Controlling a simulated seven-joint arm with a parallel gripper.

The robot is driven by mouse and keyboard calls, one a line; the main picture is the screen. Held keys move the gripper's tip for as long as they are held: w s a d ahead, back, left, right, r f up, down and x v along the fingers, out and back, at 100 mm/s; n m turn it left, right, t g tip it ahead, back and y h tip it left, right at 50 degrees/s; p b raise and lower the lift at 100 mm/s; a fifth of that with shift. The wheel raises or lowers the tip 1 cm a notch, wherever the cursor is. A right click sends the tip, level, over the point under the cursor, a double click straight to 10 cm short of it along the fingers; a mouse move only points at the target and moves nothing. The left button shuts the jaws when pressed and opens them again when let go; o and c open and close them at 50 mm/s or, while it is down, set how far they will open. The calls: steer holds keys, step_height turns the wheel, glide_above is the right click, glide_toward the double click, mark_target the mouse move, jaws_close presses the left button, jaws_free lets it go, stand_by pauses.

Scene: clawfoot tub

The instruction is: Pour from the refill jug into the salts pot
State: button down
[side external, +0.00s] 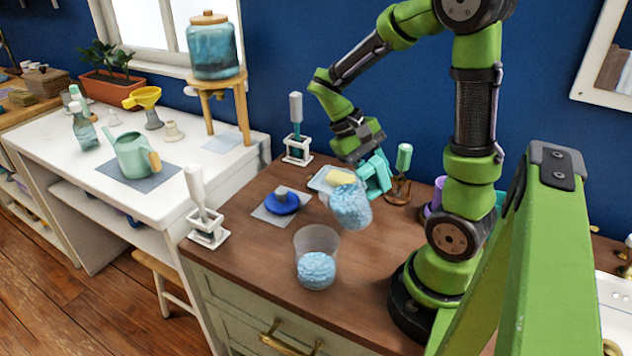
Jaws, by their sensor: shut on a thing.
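The refill jug (351,208) is a clear vessel full of pale blue grains, with a teal handle (377,178) on its right. My gripper (368,160) is shut on this handle and holds the jug above the wooden counter. The jug looks somewhat tilted; its exact angle and mouth are hard to make out. The salts pot (316,240) is a clear, open tumbler standing upright on the counter, with pale blue grains in its lower part. In the picture, the jug is up and to the right of the pot, apart from it. No falling grains are visible.
A soap dish with yellow soap (339,176) is partly hidden behind the jug. A blue lidded item (281,204) lies on a grey mat to the left. Upright brushes in holders stand at the left (203,222), back (297,140) and right (402,170). The counter's front edge is near the pot.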

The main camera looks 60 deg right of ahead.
steer(key=w+a+r+n+t+h, duration=0.5)
steer(key=w+a+n+t+h, duration=0.2)
steer(key=w+n+h, duration=0.3)
steer(key=shift+w+n+t+h, duration=0.3)
steer(key=shift+w+n+h, duration=0.1)
steer(key=shift+w+h, duration=0.6)
steer(key=shift+s+a+r+m+t+h, duration=0.15)
steer(key=shift+s+a+r+m+h, duration=0.05)
steer(key=shift+a+h, duration=0.35)
steer(key=shift+s+a+r+m+t+h, duration=0.15)
steer(key=shift+s+a+r+m+h, duration=0.05)
steer(key=shift+a+h, duration=0.3)
stand_by(0.7)
